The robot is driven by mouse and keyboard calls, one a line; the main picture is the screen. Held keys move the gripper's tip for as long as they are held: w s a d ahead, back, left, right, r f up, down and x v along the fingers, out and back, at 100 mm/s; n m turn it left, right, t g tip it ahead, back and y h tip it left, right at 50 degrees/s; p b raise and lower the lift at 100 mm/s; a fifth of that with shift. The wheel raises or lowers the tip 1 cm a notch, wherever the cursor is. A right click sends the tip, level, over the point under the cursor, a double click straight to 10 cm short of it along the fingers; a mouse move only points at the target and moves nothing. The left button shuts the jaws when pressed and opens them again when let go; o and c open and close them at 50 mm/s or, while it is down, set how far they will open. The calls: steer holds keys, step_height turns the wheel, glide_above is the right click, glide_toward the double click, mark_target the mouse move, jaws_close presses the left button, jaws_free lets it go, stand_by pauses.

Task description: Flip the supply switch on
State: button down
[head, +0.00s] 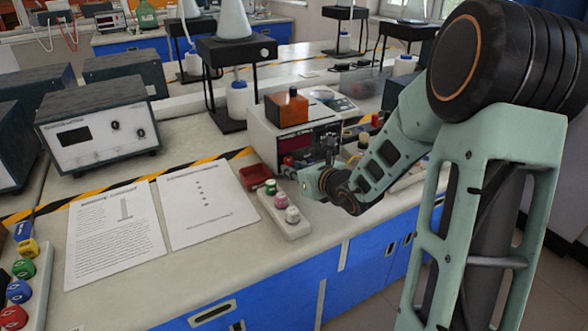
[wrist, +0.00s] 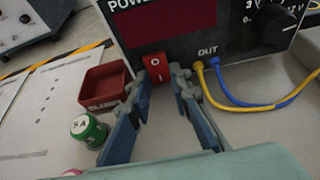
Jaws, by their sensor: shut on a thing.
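The power supply (wrist: 205,50) stands in front of my gripper, with a dark red display and a panel lettered POWER. Its red rocker supply switch (wrist: 156,62), marked O and I, is low on the panel below the display. My gripper (wrist: 168,72) has its blue-grey fingertips at the switch, shut on it. The left fingertip covers the switch's lower part. The exact contact and which side is pressed in cannot be told. In the head view the supply (head: 262,131) stands on the bench, and my wrist hides part of its front.
Yellow and blue leads (wrist: 240,98) plug in at OUT, right of the fingers. A red tray (wrist: 103,86) and a green-capped post (wrist: 88,129) lie left. A white strip of coloured posts (head: 288,222) is near the bench edge. An orange block (head: 287,107) sits atop the supply.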

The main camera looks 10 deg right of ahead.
steer(key=f+b, duration=0.1)
steer(key=b, duration=0.2)
steer(key=shift+t, duration=0.3)
steer(key=shift+t+b, duration=0.3)
steer(key=shift+b, duration=0.7)
steer(key=b, duration=0.3)
steer(key=shift+f+t+y, duration=0.1)
steer(key=shift+t+y, duration=0.2)
steer(key=shift+t, duration=0.1)
steer(key=shift+t+b, duration=0.3)
steer(key=shift+b, duration=0.35)
steer(key=shift+r, duration=0.25)
steer(key=c, duration=1.8)
jaws_free()
steer(key=shift+o, duration=0.2)
steer(key=shift+s, duration=0.1)
